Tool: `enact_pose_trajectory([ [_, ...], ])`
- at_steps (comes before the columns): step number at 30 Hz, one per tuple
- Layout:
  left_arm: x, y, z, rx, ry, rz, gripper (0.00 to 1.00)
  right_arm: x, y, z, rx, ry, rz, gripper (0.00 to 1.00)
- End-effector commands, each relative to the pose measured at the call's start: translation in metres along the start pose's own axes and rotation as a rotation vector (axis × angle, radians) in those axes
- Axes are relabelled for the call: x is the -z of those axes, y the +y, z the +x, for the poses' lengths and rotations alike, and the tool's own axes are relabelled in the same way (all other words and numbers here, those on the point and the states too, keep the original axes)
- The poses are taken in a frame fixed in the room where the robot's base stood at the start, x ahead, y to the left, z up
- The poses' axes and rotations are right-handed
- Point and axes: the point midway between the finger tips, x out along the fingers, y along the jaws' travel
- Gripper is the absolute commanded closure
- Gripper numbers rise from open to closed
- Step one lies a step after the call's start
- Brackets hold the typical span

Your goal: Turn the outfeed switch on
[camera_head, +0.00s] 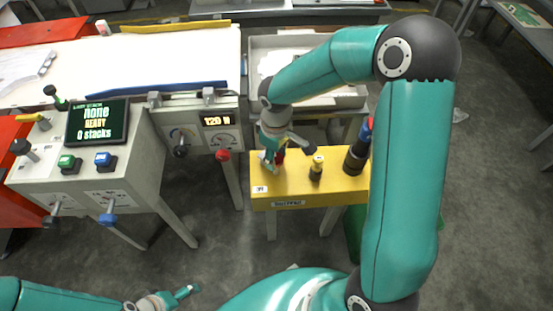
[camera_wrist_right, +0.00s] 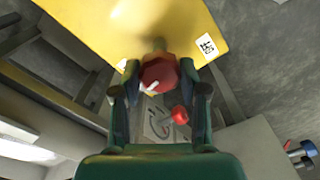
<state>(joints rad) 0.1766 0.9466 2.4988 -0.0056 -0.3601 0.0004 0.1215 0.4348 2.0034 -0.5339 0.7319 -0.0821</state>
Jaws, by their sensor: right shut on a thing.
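A yellow control box (camera_head: 300,187) stands right of centre, with a label on its front that I cannot read for certain. A red knob (camera_wrist_right: 158,74) with a white pointer mark sits on the yellow box. It also shows in the head view (camera_head: 280,156), mostly hidden by my right gripper. My right gripper (camera_head: 270,163) is shut on this knob, and in the right wrist view its two fingers (camera_wrist_right: 159,88) are on either side of it. My left gripper (camera_head: 176,298) is low at the left, away from the box; its jaw opening is unclear.
A yellow-topped black knob (camera_head: 316,167) and a taller black control (camera_head: 356,157) stand on the same box. A white panel (camera_head: 217,141) with a red knob (camera_head: 223,155) is to its left. Further left is a console with a screen (camera_head: 97,122). Grey floor is free in front.

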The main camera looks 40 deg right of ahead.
Motion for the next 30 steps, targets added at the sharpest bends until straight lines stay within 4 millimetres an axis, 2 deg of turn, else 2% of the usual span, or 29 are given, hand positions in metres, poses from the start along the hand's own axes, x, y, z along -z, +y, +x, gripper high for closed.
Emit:
enact_pose_trajectory([
  [9,0.0001,-0.0039,0.0109,0.000,0.000,0.000,0.09,-0.0014,-0.0008,0.0013,0.002,-0.006,0.127,0.92],
  [24,0.0001,-0.0041,0.0115,0.000,0.000,0.000,0.09,-0.0015,-0.0010,0.0005,0.002,-0.007,0.149,0.92],
  [25,0.0001,-0.0041,0.0115,0.000,0.000,0.000,0.09,-0.0015,-0.0010,0.0005,0.002,-0.006,0.149,0.55],
  [29,0.0001,-0.0042,0.0115,0.000,0.000,0.000,0.09,-0.0011,-0.0008,0.0004,0.002,-0.005,0.148,0.34],
  [30,0.0001,-0.0042,0.0115,0.000,0.000,0.000,0.09,-0.0009,-0.0007,0.0004,0.001,-0.004,0.148,0.32],
])
